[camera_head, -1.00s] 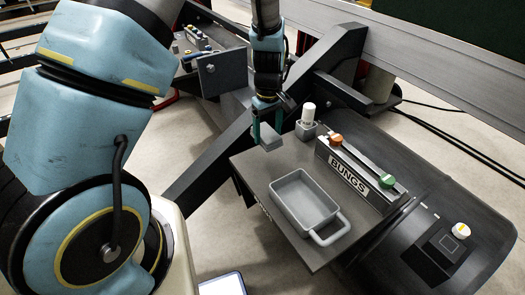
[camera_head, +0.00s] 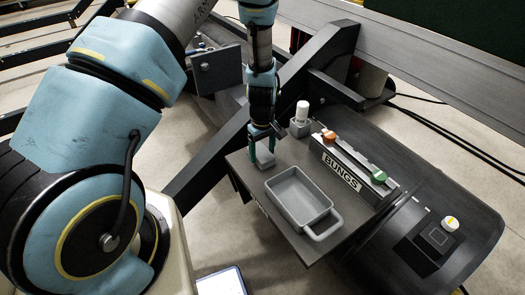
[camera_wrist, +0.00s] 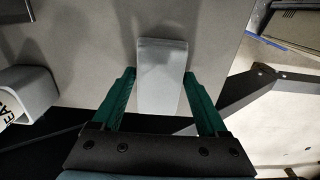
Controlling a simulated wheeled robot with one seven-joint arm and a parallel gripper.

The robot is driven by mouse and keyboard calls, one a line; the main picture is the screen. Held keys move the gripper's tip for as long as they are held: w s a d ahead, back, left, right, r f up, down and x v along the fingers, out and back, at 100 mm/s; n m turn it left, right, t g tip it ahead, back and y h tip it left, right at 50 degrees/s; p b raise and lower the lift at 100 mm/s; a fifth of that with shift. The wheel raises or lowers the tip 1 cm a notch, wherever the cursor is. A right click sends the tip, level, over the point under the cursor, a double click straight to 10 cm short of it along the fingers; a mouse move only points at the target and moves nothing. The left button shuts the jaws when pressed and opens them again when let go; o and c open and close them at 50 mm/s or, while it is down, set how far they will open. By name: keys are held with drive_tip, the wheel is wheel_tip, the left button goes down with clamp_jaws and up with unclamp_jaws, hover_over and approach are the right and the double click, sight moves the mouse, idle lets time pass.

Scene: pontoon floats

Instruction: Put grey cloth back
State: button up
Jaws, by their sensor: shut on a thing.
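In the wrist view the cloth (camera_wrist: 161,75) stands out between the fingertips of my gripper (camera_wrist: 160,85), over the grey table top. I cannot tell whether the cloth touches the table.
The grey handled tray (camera_head: 326,212) looks empty on the table (camera_head: 287,150). A white bottle (camera_head: 302,112) stands in a grey holder behind. A dark beam (camera_head: 225,145) runs close left of my gripper.

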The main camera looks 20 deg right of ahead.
sight(262, 154)
drive_tip(key=o, duration=1.2)
drive_tip(key=shift+r, duration=0.1)
wheel_tip(262, 154, up, 12)
drive_tip(key=b, duration=0.3)
drive_tip(key=s+a+r+m, duration=0.1)
drive_tip(key=a+r, duration=0.3)
drive_tip(key=a, duration=0.6)
drive_tip(key=s+a+r+m+t, duration=0.1)
drive_tip(key=a+r, duration=0.3)
drive_tip(key=a, duration=0.6)
drive_tip(key=s+a+r+m, duration=0.1)
drive_tip(key=a+r, duration=0.3)
drive_tip(key=a, duration=0.6)
drive_tip(key=shift+s+a+r+t, duration=0.2)
drive_tip(key=shift+r+t, duration=0.1)
drive_tip(key=shift+r, duration=0.1)
